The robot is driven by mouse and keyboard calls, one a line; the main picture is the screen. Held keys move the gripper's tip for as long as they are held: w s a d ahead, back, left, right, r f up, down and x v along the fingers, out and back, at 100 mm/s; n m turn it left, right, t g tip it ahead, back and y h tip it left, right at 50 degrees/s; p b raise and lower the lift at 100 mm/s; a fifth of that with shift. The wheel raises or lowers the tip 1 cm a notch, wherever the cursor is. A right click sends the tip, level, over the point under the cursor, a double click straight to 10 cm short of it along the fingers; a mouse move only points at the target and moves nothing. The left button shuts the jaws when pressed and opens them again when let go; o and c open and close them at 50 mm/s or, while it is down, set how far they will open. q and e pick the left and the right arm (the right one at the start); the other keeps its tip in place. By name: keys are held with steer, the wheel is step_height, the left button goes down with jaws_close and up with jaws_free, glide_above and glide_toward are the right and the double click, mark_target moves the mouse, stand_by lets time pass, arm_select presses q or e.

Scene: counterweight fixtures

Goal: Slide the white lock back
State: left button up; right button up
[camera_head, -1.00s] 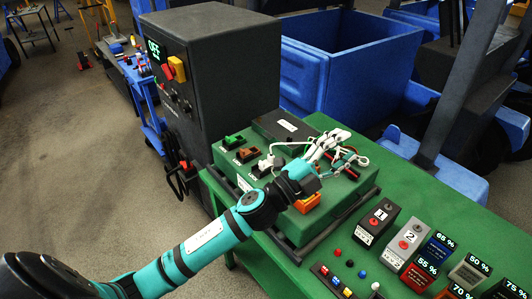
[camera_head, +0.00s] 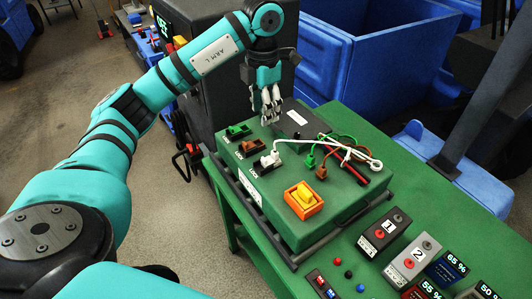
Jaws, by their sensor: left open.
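The white lock (camera_head: 270,160) sits at the front left of the green box (camera_head: 340,200), in a row with a brown lock (camera_head: 250,147) and a green lock (camera_head: 237,132). A white cable runs from beside the white lock to a ring (camera_head: 375,165) at the right. My left gripper (camera_head: 271,121) points down behind the lock row, near the dark lidded part (camera_head: 300,121) of the box. It looks empty and its fingers are slightly apart. It is apart from the white lock. My right gripper is not in view.
An orange-framed yellow switch (camera_head: 304,198) is on the box front. Green and brown connectors (camera_head: 321,172) and a red-black rod (camera_head: 345,162) lie on top. A dark cabinet (camera_head: 220,95) stands behind left.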

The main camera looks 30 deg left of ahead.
arm_select(q)
glide_above(264, 159)
step_height(264, 159, down, 6)
steer(key=r, duration=0.1)
step_height(264, 159, down, 11)
steer(key=p, duration=0.2)
steer(key=shift+r+p, duration=0.2)
steer(key=shift+p, duration=0.1)
steer(key=shift+f, duration=0.45)
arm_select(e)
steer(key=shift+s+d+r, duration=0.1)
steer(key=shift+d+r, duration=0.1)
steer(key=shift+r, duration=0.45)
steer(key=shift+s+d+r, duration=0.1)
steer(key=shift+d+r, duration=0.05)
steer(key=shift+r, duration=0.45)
